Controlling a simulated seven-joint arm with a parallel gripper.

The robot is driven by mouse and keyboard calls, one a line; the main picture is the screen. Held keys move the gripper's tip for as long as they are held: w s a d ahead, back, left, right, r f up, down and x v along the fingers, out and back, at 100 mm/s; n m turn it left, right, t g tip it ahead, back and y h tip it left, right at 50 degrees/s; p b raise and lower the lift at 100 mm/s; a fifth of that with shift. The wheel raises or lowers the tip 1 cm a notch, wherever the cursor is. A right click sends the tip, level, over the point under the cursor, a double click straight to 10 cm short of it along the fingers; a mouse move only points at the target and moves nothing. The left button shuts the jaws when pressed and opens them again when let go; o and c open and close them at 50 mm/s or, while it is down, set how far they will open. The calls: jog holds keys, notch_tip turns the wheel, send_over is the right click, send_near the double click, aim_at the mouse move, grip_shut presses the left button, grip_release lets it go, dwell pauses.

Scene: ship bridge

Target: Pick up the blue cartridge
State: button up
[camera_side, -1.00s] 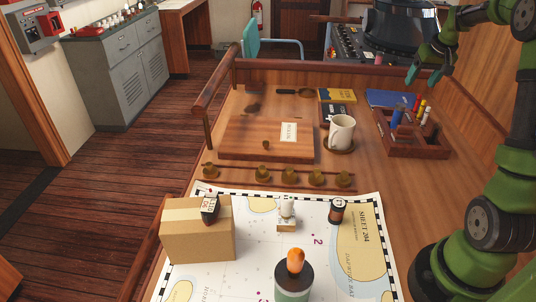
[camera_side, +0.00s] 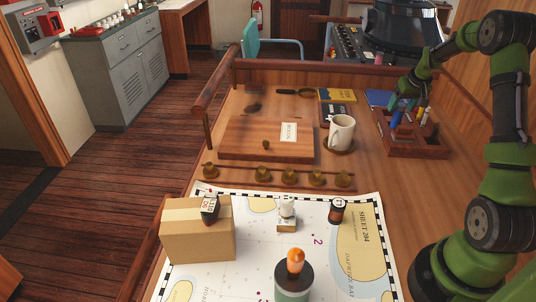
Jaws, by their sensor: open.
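The blue cartridge (camera_side: 396,120) stands slightly tilted in the wooden desk organiser (camera_side: 425,152) at the right of the chart table. My gripper (camera_side: 406,106) is open, with its teal-tipped fingers pointing down at the top of the cartridge. The fingers overlap the cartridge's upper end in this view. I cannot tell whether they touch it or are around it.
Red and yellow sticks and a white one (camera_side: 427,115) stand close beside the cartridge in the organiser. A white mug (camera_side: 341,132) is to the left. A blue book (camera_side: 378,97) lies behind. A chart (camera_side: 340,270) with a cardboard box (camera_side: 198,240) is in front.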

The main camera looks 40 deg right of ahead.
aim_at(398, 111)
jog(key=x, duration=0.3)
jog(key=shift+a+f, duration=0.15)
jog(key=shift+f, duration=0.15)
